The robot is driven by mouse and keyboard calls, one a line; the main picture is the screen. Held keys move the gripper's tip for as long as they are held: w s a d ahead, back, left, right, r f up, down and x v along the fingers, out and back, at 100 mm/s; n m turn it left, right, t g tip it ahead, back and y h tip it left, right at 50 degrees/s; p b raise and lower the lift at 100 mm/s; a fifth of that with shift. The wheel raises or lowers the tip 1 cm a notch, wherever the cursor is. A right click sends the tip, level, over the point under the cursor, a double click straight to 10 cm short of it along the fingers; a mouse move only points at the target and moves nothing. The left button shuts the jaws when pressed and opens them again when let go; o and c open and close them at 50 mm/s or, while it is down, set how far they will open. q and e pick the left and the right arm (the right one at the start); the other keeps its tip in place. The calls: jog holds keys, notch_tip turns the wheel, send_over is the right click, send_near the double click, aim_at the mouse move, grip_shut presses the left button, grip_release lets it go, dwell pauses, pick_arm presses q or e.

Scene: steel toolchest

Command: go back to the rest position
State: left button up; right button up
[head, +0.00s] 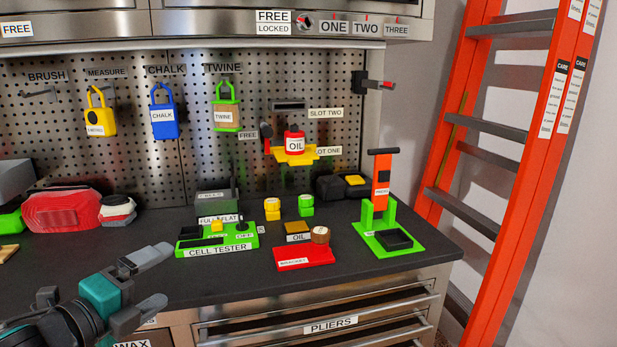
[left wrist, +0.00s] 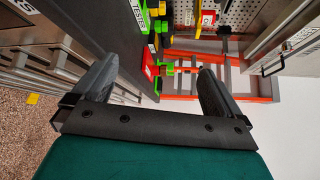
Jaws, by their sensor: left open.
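My left gripper (head: 154,279) is at the lower left of the head view, over the front edge of the dark worktop (head: 200,285). Its two fingers are spread apart with nothing between them. In the left wrist view the gripper (left wrist: 157,70) also shows open and empty, with the worktop and the drawer fronts beyond it. It appears apart from every object. My right gripper is in neither view.
A green cell tester (head: 217,250), a red bracket stand (head: 305,262) and a green stand (head: 395,245) occupy the worktop. Padlock-shaped items hang on the pegboard (head: 300,90). Drawers (head: 330,325) are below. An orange ladder (head: 495,100) stands at right.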

pick_arm(q)
jog(key=s+d+f+n+g+y, duration=0.1)
jog(key=s+d+f+n, duration=0.1)
jog(key=s+f+n, duration=0.4)
jog(key=s+d+f+n+g+y, duration=0.1)
jog(key=s+d+f+n+y, duration=0.1)
jog(key=s+f+n, duration=0.4)
jog(key=s+d+f+n+g+y, duration=0.1)
jog(key=s+d+f+n+g, duration=0.1)
jog(key=s+f+n, duration=0.4)
notch_tip(320, 180, down, 11)
jog(key=n, duration=0.4)
jog(key=shift+s+d+n+p, duration=0.3)
jog(key=shift+s+d+p, duration=0.05)
jog(key=shift+s, duration=0.05)
